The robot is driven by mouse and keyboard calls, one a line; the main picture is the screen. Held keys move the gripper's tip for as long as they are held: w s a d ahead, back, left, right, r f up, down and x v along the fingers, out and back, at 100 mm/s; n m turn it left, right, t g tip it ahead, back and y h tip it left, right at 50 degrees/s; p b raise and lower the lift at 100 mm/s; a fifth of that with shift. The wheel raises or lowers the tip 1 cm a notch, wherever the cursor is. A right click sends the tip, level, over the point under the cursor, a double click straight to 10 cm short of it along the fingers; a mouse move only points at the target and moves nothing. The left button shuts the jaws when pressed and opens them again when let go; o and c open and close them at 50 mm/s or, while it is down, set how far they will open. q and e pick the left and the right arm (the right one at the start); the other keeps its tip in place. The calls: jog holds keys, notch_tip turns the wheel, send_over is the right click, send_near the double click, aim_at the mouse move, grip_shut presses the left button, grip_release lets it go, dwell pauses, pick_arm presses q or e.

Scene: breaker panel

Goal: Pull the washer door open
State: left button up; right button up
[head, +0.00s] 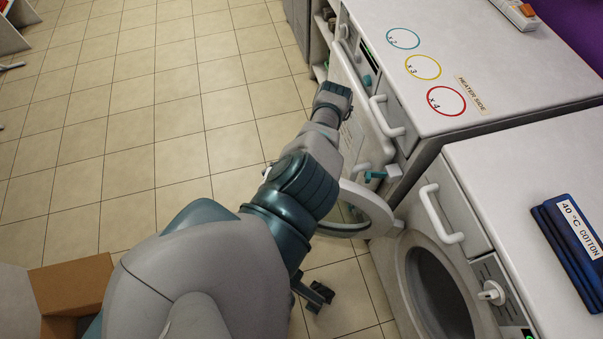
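The near washer (470,249) stands at the lower right with its dark round opening (438,292) exposed. A round white-rimmed door (377,203) with dark glass stands swung out at the left of this opening, partly hidden by my arm. My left arm comes in from the lower left and reaches over the floor in front of the machines. A black part that looks like my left gripper (317,294) shows below the arm, apart from the door in the picture. Its fingers are mostly hidden, so I cannot tell their state. My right gripper is out of view.
A second white machine (465,65) with coloured rings on top stands behind, its front partly hidden by my arm. A blue "40 °C cotton" block (570,238) lies on the near washer. A cardboard box (72,285) is at lower left.

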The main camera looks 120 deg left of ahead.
pick_arm(q)
jog(key=v, duration=0.7)
jog(key=shift+a, duration=0.25)
jog(key=shift+w, duration=0.1)
